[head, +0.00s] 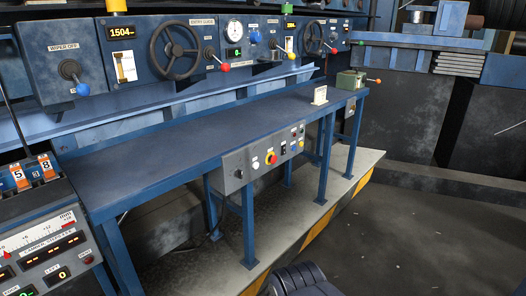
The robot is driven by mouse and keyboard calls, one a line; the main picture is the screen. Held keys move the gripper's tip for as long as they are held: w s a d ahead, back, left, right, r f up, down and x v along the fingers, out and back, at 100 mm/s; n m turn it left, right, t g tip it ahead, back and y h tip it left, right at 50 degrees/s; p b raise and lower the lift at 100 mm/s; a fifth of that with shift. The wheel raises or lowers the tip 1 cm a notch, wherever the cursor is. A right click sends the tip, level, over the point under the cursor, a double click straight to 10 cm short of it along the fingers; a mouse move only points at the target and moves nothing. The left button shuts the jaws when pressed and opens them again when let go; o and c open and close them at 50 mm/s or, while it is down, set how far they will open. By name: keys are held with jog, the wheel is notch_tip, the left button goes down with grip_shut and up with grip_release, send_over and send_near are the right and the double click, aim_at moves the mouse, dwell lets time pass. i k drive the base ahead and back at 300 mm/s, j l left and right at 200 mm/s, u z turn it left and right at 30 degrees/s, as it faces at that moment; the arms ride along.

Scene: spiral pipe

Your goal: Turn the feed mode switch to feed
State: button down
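A grey control panel (262,160) is fixed to the front edge of the blue bench. It carries a red button on a yellow base (271,158) and several small knobs and switches. A dark round knob (239,173) sits at its left end. The labels on this panel are too small to read, so I cannot tell which control is the feed mode switch or how it is set. My gripper is not in view.
The blue bench (190,132) runs along a machine with handwheels (175,48) and ball-ended levers. A console with number displays (45,235) stands at the lower left. A platform with a yellow-black edge (318,240) lies below the bench. The floor (420,230) at right is clear.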

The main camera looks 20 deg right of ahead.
aim_at(238, 173)
jog(key=i+l, duration=1)
jog(key=k+l+z, duration=0.05)
